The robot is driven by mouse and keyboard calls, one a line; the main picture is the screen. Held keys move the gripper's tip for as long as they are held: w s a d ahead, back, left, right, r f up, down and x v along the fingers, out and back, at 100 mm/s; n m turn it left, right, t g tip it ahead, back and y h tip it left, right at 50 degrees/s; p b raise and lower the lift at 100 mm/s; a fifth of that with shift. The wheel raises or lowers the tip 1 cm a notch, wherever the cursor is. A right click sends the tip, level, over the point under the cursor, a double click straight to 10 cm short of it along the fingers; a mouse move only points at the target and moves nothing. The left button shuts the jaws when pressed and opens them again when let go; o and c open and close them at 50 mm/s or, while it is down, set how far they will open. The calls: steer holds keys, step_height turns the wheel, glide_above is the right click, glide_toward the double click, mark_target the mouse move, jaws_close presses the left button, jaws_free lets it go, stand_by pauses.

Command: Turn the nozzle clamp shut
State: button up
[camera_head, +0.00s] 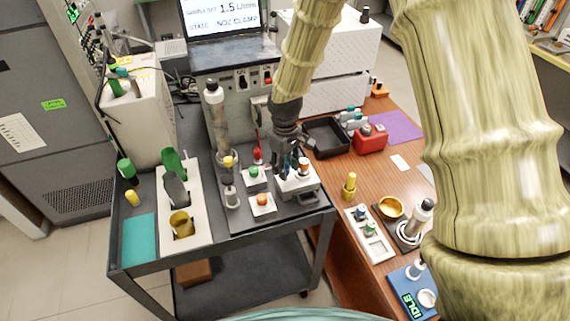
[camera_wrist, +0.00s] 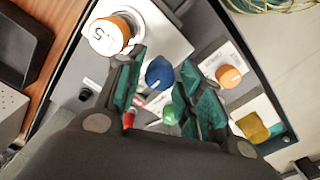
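The monitor (camera_head: 222,16) reads a state like "NOZ CLAMP". My gripper (camera_head: 290,150) points down over a pale block (camera_head: 297,184) at the right of the dark cart top. In the wrist view my gripper (camera_wrist: 157,88) has its two teal-padded fingers apart, with a blue knob (camera_wrist: 159,73) showing between them. I cannot tell whether either finger touches it. The blue knob looks like the clamp's handle, but no label on it is readable. The fingers partly hide the block in the head view.
A green knob (camera_head: 253,171), an orange knob (camera_head: 262,200) and a red part (camera_head: 257,154) stand close by on the left. A tall clear column (camera_head: 217,120) rises behind them. A black tray (camera_head: 326,138) and a red box (camera_head: 370,139) lie on the wooden bench at right.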

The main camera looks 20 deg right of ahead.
steer(key=shift+c, duration=0.4)
steer(key=c, duration=0.7)
steer(key=shift+m, duration=0.4)
steer(key=m, duration=0.3)
steer(key=shift+m, duration=0.3)
steer(key=m+p, duration=0.1)
steer(key=m, duration=0.3)
steer(key=shift+m, duration=0.4)
steer(key=m, duration=0.4)
steer(key=shift+w+p, duration=0.1)
steer(key=shift+p, duration=0.3)
steer(key=shift+m+p, duration=0.45)
steer(key=shift+m, duration=1.95)
